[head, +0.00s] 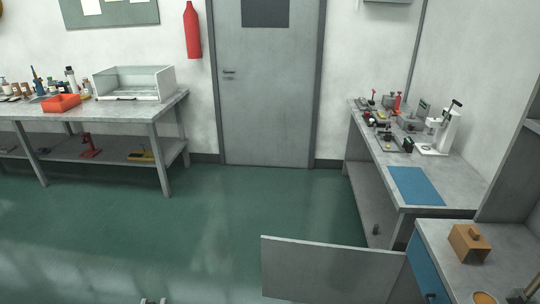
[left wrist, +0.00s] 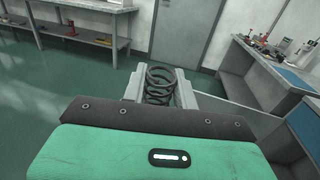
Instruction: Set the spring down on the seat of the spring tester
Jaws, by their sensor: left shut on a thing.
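My left gripper (left wrist: 160,90) is shut on a dark coil spring (left wrist: 159,84), which stands between its two pale fingers in the left wrist view. In the head view only the tips of my left gripper (head: 153,301) show at the bottom edge, over the floor and far from the benches. A white upright device with a black lever, which looks like the spring tester (head: 447,132), stands on the right bench against the wall. Its seat is too small to make out. My right gripper is not in view.
The right bench (head: 435,195) holds a blue mat (head: 416,185) and several small tools. A grey panel (head: 330,270) and a nearer counter with a wooden block (head: 468,243) stand at the lower right. A left bench (head: 120,112) carries an orange bin (head: 62,103).

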